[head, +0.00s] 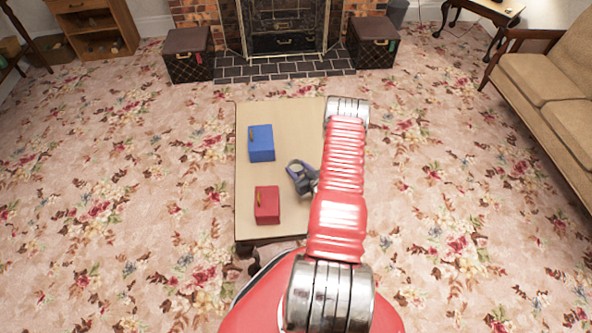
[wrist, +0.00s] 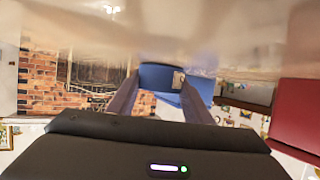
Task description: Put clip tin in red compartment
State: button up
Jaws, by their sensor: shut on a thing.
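The red compartment (head: 267,205) is a small red box near the front left of the light wooden table (head: 282,115). It also shows at the right edge of the wrist view (wrist: 297,112). My gripper (head: 295,169) is over the table, to the right of and slightly beyond the red box.
The blue box (head: 261,144) stands farther back on the table's left side. My arm covers the table's right part. Two dark chests (head: 189,54) (head: 373,42) flank the fireplace (head: 284,30). A sofa (head: 555,85) is at the right. The carpet around the table is clear.

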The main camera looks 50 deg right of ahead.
jog(key=o, duration=1.3)
jog(key=v, duration=1.2)
jog(key=shift+r, duration=0.1)
